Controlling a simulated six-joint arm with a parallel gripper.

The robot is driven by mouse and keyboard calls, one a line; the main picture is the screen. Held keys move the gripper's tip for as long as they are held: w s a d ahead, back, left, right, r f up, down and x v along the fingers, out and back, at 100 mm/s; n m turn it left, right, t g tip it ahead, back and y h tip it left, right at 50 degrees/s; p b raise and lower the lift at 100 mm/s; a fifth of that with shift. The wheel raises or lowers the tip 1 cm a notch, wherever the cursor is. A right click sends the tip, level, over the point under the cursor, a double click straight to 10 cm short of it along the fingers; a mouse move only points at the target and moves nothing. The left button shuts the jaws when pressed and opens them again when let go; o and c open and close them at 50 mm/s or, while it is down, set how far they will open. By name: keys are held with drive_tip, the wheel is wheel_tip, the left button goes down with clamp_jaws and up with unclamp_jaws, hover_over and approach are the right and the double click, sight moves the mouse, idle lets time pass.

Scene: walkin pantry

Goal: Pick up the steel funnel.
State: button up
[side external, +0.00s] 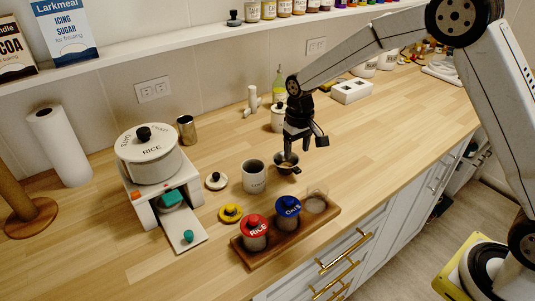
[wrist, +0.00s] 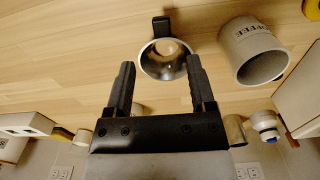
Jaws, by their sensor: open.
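The steel funnel (side external: 285,166) is a small shiny cone with a dark tab, on the wooden counter right of the open grey canister. In the wrist view the funnel (wrist: 164,66) shows its round mouth, with its dark tab pointing to the top of the picture. My gripper (side external: 297,150) is above the funnel, pointing down. In the wrist view my gripper (wrist: 160,66) is open, with one finger toward each side of the funnel. I cannot tell whether the fingers touch it; nothing is clamped.
The grey coffee canister (side external: 254,179) stands open close to the funnel. A wooden tray (side external: 283,242) with red-lidded, blue-lidded and clear jars lies in front. The counter right of the funnel is clear.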

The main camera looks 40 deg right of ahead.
sight(296, 168)
drive_tip(key=shift+s+a+f, duration=0.1)
drive_tip(key=shift+s+f, duration=0.05)
drive_tip(key=shift+f, duration=1.7)
drive_tip(key=shift+s+a+f, duration=0.1)
drive_tip(key=shift+f, duration=1.7)
clamp_jaws()
